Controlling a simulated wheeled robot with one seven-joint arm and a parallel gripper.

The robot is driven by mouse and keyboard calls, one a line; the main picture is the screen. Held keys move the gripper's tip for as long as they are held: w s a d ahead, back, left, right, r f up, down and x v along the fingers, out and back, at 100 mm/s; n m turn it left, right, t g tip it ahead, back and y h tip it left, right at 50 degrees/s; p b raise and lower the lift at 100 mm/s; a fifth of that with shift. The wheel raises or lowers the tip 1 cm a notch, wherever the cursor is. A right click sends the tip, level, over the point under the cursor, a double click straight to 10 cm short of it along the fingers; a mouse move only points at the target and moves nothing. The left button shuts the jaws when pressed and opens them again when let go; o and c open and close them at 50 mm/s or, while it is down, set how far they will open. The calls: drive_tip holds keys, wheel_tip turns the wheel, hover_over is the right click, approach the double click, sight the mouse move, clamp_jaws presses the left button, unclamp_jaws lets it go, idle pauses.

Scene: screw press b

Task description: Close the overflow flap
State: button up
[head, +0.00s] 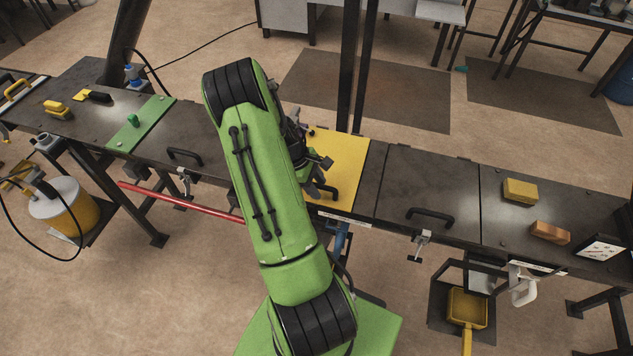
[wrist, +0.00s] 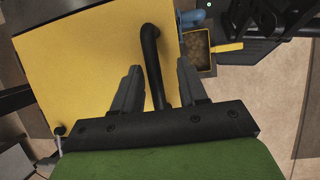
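The yellow panel (head: 352,160), which I take to be the overflow flap, is set in the dark bench top and partly hidden by my arm. It looks about level with the bench, but I cannot tell its exact tilt. It fills much of the wrist view (wrist: 85,70). A black bar handle (wrist: 151,48) stands near one edge of it. My gripper (wrist: 158,78) is open over the panel, with the handle between its two fingers. I cannot tell whether either finger touches it. In the head view my gripper (head: 318,178) is beside the handle (head: 331,192).
Dark panels with black handles (head: 430,214) (head: 185,155) lie either side. A yellow block (head: 520,190) and a brown block (head: 550,232) sit at right. A green plate (head: 140,125) is at left. A red bar (head: 180,201) runs below the bench front; a yellow pan (head: 467,308) is low at right.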

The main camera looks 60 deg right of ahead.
drive_tip(key=shift+r, duration=0.1)
drive_tip(key=shift+w+r, duration=0.1)
drive_tip(key=shift+r, duration=0.15)
drive_tip(key=v, duration=1.5)
drive_tip(key=shift+p, duration=0.45)
drive_tip(key=shift+w+a+r, duration=0.1)
drive_tip(key=shift+a, duration=0.05)
